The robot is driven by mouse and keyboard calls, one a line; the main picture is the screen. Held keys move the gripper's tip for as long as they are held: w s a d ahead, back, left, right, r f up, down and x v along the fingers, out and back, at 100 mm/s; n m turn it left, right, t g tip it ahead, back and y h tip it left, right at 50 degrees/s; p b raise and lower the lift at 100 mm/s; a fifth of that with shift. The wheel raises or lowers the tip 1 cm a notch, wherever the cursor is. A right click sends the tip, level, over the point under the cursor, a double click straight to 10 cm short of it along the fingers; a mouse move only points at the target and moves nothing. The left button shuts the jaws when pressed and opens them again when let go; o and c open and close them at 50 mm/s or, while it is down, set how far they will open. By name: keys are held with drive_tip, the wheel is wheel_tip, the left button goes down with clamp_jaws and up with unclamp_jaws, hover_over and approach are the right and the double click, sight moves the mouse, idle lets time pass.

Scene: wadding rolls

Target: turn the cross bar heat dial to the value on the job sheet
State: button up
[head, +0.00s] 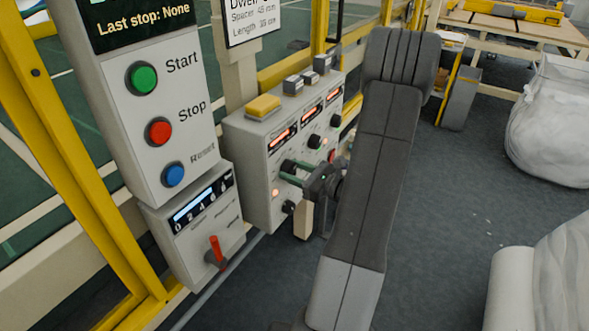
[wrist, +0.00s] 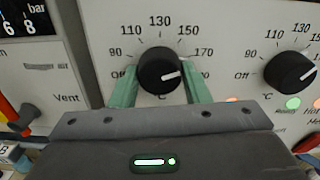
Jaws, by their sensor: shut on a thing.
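A black heat dial (wrist: 160,72) with a white pointer sits on the pale panel between the green fingers of my gripper (wrist: 160,88). The fingers are shut on its two sides. Its scale reads Off, 90, 110, 130, 150, 170. The pointer aims right, near the 170 side; the exact value is hard to tell. In the head view my gripper (head: 291,173) reaches the control box (head: 250,145) from the right and hides part of the dial. The dial's name is not readable. The job sheet (head: 252,18) is cut off at the top; spacer and length lines show.
A second dial (wrist: 290,70) is close on the right. A pressure unit with a red lever (head: 215,250) stands to the left, below the Start, Stop and Reset buttons.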

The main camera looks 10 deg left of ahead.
idle(0.3)
drive_tip(key=o, duration=1)
drive_tip(key=shift+c, duration=0.2)
drive_tip(key=shift+d, duration=0.1)
drive_tip(key=v, duration=1.3)
drive_tip(key=shift+s+d+b, duration=0.15)
drive_tip(key=shift+d+b, duration=0.15)
drive_tip(key=shift+b, duration=0.15)
drive_tip(key=p+x, duration=0.1)
drive_tip(key=x, duration=1.3)
